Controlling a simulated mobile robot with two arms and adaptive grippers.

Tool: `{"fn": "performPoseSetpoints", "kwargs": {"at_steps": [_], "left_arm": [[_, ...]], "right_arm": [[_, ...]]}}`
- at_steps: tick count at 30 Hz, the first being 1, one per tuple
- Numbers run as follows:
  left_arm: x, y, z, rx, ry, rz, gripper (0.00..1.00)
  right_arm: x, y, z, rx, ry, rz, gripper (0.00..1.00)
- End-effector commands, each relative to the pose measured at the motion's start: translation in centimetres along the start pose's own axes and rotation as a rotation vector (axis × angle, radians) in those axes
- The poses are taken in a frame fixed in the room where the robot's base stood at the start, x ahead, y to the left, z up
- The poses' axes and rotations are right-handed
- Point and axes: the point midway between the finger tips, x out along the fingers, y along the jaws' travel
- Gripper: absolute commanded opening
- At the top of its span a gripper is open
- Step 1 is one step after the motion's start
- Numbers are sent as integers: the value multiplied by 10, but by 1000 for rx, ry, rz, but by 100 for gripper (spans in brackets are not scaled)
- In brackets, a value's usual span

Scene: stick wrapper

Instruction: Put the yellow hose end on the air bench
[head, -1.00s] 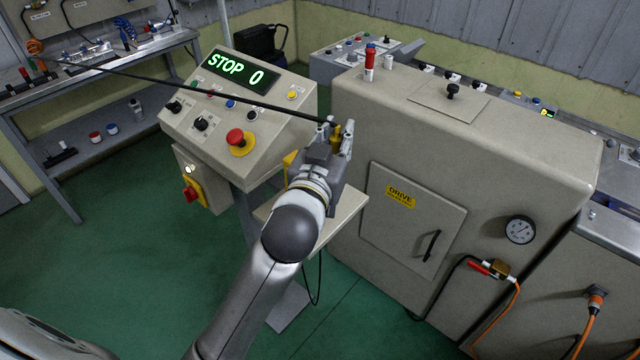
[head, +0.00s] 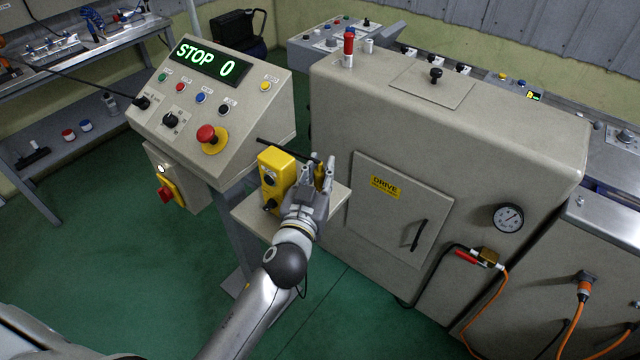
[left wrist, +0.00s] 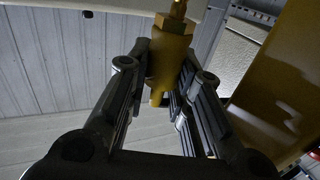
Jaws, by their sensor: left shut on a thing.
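My left gripper (head: 325,172) is shut on the yellow hose end (head: 320,178), in front of the drive cabinet and just right of a yellow button box. In the left wrist view the hose end (left wrist: 168,58) stands between the two fingers (left wrist: 158,92), with a brass tip at the top. A black hose (head: 290,150) runs left from near the gripper, is hidden by the control console, and shows again toward the metal bench (head: 120,44) at the upper left. That bench carries pneumatic fittings and blue coiled hose; I take it as the air bench. My right gripper is not in view.
The sloped console (head: 255,100) reading "STOP 0" stands between my gripper and the bench. The yellow button box (head: 272,178) sits on a small shelf (head: 248,212) beside my gripper. The drive cabinet (head: 330,110) is close on the right. Green floor (head: 110,250) is clear at left.

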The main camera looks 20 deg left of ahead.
Motion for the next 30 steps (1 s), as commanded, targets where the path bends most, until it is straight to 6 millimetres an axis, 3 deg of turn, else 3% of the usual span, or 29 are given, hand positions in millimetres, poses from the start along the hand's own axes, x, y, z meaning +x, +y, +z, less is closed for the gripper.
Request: {"fn": "performPoseSetpoints", "kwargs": {"at_steps": [3, 8, 21, 22, 23, 30], "left_arm": [[0, 0, 18, 0, -4, 1, 0], [0, 0, 38, 0, -3, 0, 0], [0, 0, 44, 0, -1, 1, 0], [0, 0, 42, 0, -1, 1, 25], [0, 0, 42, 1, -1, 1, 29], [0, 0, 42, 1, -2, 1, 30]], "right_arm": [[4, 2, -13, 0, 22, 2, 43], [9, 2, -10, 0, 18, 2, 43], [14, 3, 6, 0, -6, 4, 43], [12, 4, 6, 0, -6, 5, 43], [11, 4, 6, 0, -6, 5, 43], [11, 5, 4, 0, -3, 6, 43]]}}
